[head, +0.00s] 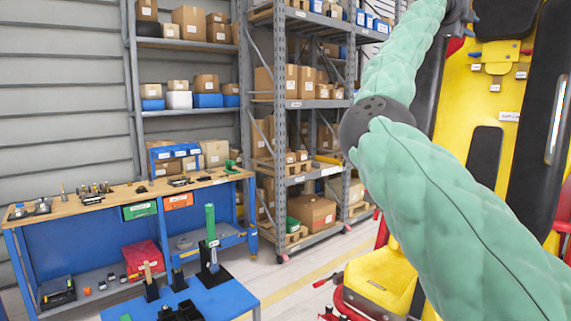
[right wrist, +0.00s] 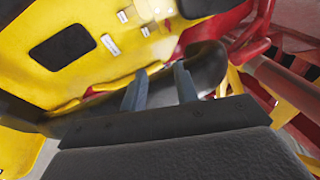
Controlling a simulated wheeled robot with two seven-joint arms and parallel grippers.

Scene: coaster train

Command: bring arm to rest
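My right arm, in a green padded sleeve, rises across the right of the head view and bends at a dark joint. Its far end reaches the top edge, and the gripper there is not clearly shown. In the right wrist view my right gripper (right wrist: 160,84) has its two grey fingers apart with nothing held between them. Beyond the fingers is a yellow coaster seat (right wrist: 85,35) with black pads. The yellow and black seat (head: 480,105) also stands behind my arm in the head view. My left gripper is in neither view.
A blue workbench (head: 120,195) with a wooden top holds small parts at left. A blue table (head: 215,300) with black fixtures stands in front. Shelving (head: 290,105) with boxes lines the back. Red tubes (right wrist: 285,85) lie close beside the right gripper. Grey floor (head: 300,265) is open mid-view.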

